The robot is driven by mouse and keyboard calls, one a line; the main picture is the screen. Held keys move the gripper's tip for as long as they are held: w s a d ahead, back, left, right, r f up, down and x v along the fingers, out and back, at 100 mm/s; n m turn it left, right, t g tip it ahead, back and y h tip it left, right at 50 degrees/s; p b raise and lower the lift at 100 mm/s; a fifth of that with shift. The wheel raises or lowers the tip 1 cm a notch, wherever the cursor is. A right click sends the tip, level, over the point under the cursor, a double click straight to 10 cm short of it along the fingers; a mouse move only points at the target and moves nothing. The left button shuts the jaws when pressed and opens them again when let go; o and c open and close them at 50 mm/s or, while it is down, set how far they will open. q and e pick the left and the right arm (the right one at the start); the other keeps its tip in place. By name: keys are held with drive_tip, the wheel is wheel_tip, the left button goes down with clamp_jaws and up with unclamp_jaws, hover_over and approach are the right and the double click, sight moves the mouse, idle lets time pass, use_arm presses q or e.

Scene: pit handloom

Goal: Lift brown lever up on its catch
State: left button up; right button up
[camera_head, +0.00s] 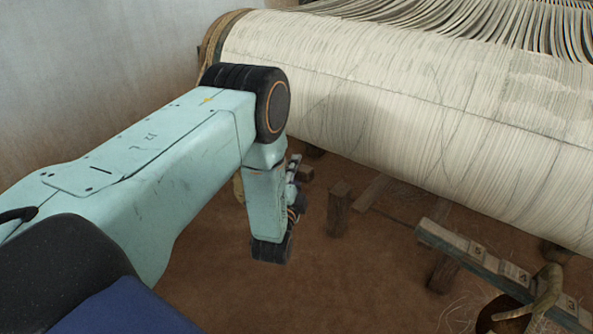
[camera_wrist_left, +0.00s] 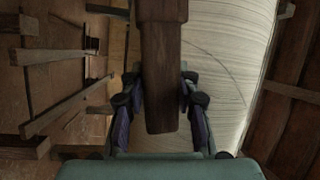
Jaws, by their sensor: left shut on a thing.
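The brown lever (camera_wrist_left: 162,60) is a thick dark wooden bar. In the left wrist view it comes down from the top middle and ends between my fingers. My left gripper (camera_wrist_left: 160,88) has one finger on each side of the bar and is shut on it near its lower end. In the head view my left arm reaches in from the left and bends down beside the cloth roll; the gripper there is mostly hidden behind my wrist. The catch cannot be made out in either view. My right gripper is in neither view.
A large roll of pale warp threads (camera_head: 400,90) spans the upper right, close to my left arm, and also shows in the left wrist view (camera_wrist_left: 228,60). A short wooden post (camera_head: 339,208) and a slanted beam (camera_head: 480,262) stand over the brown earth floor (camera_head: 330,285).

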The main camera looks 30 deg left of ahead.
use_arm(q)
clamp_jaws()
drive_tip(key=shift+d+f, duration=0.15)
drive_tip(key=shift+f, duration=0.75)
drive_tip(key=o, duration=1.1)
unclamp_jaws()
drive_tip(key=shift+s+r, duration=0.1)
drive_tip(key=r+v, duration=0.1)
drive_tip(key=v, duration=0.6)
drive_tip(key=shift+s+f, duration=0.2)
drive_tip(key=shift+f, duration=0.35)
